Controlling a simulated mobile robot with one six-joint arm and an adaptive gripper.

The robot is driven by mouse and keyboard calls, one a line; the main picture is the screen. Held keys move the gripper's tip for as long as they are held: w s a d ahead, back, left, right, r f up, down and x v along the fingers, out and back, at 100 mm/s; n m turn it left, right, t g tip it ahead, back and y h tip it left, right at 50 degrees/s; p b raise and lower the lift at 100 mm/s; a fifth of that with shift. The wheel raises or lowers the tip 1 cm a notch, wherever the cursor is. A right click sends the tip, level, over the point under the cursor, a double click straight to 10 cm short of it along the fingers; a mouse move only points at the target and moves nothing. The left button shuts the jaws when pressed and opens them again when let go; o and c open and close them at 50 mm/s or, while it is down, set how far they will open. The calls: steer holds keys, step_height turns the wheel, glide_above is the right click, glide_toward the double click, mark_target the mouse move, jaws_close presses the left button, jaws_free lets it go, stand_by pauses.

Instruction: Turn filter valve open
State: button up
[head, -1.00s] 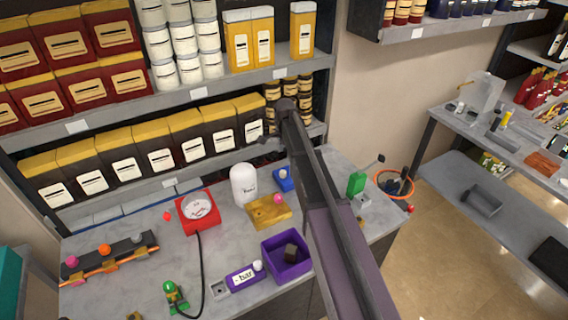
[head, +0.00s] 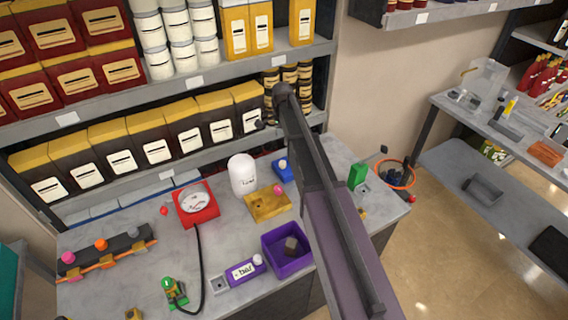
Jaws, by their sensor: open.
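No part is plainly marked as the filter valve, and I cannot tell which knob it is. A white canister (head: 242,174) stands upright on the bench behind a yellow block (head: 265,207) with a pink knob (head: 279,189). A black manifold (head: 121,243) at the left carries pink, orange and grey knobs. A green fitting (head: 174,290) is at the front, joined by a black hose to a red gauge (head: 196,205). My arm crosses the bench, and its gripper cannot be made out.
A purple bin (head: 273,262) holds a dark cube; a purple labelled block (head: 243,271) lies beside it. Loaded shelves (head: 181,82) rise behind the bench. The floor is open at right.

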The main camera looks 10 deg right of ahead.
mark_target(283, 162)
steer(key=shift+f+b, duration=6.65)
steer(key=shift+f, duration=0.1)
jaws_close()
